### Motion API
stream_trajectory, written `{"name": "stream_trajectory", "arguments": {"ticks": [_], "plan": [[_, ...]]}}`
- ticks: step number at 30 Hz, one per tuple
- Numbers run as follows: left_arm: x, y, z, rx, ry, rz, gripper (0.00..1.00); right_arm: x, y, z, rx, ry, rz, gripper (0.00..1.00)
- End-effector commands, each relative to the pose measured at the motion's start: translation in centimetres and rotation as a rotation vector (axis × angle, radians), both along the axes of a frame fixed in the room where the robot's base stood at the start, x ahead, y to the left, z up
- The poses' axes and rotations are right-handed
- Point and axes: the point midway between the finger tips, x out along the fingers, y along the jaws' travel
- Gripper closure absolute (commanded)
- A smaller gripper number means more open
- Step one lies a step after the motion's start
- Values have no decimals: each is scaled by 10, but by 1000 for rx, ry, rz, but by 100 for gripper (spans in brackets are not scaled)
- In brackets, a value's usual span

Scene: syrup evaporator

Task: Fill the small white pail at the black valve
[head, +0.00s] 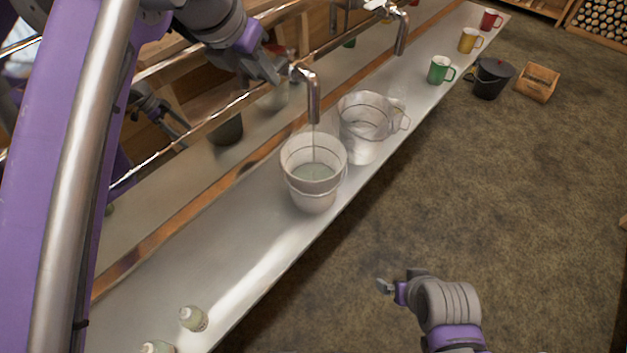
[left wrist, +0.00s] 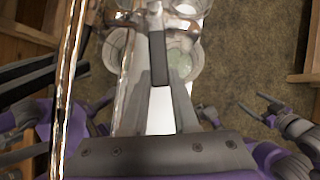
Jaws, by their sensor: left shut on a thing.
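The small white pail (head: 298,181) stands upright on the metal counter under a steel spout (head: 314,98). A thin stream runs from the spout into the pail, and pale liquid shows inside. My left gripper (head: 274,76) is at the back of this spout, shut on what appears to be the black valve's handle. The handle is mostly hidden by the fingers in the head view; a dark bar, probably the handle, shows between them in the left wrist view (left wrist: 158,60). My right gripper (head: 385,287) is empty over the floor, its fingers apart in the left wrist view (left wrist: 250,103).
A clear, handled vessel (head: 365,150) stands just behind the pail. Green (head: 439,70), yellow (head: 468,40) and red (head: 490,19) mugs line the far counter. Small bottles (head: 193,318) stand at the near end. A black pot (head: 490,82) and wooden box (head: 538,83) sit beyond the counter edge.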

Motion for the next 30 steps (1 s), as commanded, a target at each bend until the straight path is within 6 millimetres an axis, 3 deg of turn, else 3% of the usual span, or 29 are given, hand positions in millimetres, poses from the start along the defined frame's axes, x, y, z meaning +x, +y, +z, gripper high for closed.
{"name": "stream_trajectory", "arguments": {"ticks": [7,16,24,25,30], "plan": [[1,2,1,-1,1,-16,100,0,0,3,0,-1,0,0],[11,19,2,1,1,-220,100,5,0,23,0,-9,0,0],[12,20,0,0,-1,-252,100,5,0,23,0,-9,0,0],[12,20,0,0,-1,-252,71,5,0,23,0,-9,0,0],[12,20,0,0,-1,-251,40,4,0,22,0,-9,0,0]]}}
